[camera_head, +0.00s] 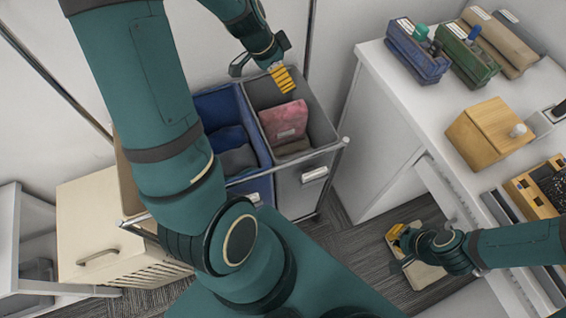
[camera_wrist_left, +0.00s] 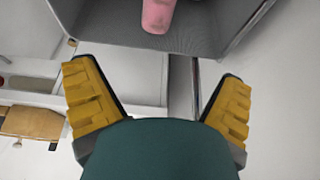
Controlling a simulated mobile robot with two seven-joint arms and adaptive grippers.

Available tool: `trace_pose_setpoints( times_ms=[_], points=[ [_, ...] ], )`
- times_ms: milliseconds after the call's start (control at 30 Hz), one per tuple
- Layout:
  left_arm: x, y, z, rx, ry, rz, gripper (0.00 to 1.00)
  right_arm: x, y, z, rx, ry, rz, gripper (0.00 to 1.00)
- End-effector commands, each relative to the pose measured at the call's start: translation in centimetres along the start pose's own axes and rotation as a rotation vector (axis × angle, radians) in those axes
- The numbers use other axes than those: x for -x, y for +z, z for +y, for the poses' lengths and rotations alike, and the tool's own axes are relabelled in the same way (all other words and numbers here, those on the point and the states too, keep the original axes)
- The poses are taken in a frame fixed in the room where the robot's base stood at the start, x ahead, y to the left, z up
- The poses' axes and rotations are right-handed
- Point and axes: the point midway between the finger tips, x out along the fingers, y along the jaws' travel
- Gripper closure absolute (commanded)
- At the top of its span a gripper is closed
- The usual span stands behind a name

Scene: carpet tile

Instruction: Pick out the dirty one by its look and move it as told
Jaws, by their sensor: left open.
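A folded pink cloth (camera_head: 284,122) lies in the grey bin (camera_head: 312,108) of a two-part sorter; the wrist view shows part of it (camera_wrist_left: 158,14) at the top. Blue and grey folded cloths (camera_head: 236,150) lie in the blue bin (camera_head: 206,97) beside it. I cannot make out dirt on any cloth. My left gripper (camera_head: 262,74) is open and empty over the back edge of the bins; its spread yellow fingers (camera_wrist_left: 156,100) show in the wrist view. My right gripper (camera_head: 398,250) appears open, low at the right, over a pale flat object (camera_head: 422,272).
A white counter (camera_head: 400,95) at the right carries blue (camera_head: 416,60), green (camera_head: 468,62) and beige (camera_head: 500,45) pouches, and a wooden box (camera_head: 490,135). A metal rail runs around the bins. A cream cabinet (camera_head: 95,225) stands left. Carpet shows between sorter and counter.

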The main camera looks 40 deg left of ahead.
Motion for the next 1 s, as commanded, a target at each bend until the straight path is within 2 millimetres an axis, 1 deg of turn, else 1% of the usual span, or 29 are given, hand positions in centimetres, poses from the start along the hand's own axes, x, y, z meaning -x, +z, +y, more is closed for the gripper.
trace_pose_setpoints(
  times_ms=[33, 100, 300, 400, 500, 667, 1000],
  points=[
    [1.1, -0.1, -0.1, -0.001, -0.005, 0.004, 0.04, 0.0, 0.0, 0.0, 0.000, 0.000, 0.000, 1.00],
    [2.6, -0.1, -0.1, -0.001, -0.005, 0.005, 0.04, 0.0, 0.0, 0.0, 0.000, 0.000, 0.000, 1.00],
    [6.5, -0.1, -0.1, -0.001, -0.004, 0.004, 0.04, 0.0, 0.0, 0.0, 0.000, 0.000, 0.000, 1.00],
    [8.0, -0.1, -0.1, -0.001, -0.003, 0.003, 0.04, 0.0, 0.0, 0.0, 0.000, 0.000, 0.000, 1.00],
    [9.0, -0.1, 0.0, 0.000, -0.001, 0.002, 0.04, 0.0, 0.0, 0.0, 0.000, 0.000, 0.000, 1.00],
    [9.6, 0.0, 0.0, 0.000, 0.000, 0.000, 0.04, 0.0, 0.0, 0.0, 0.000, 0.000, 0.000, 1.00],
    [9.7, 0.0, 0.0, 0.000, 0.000, 0.000, 0.04, 0.0, 0.0, 0.0, 0.000, 0.000, 0.000, 1.00]
  ],
)
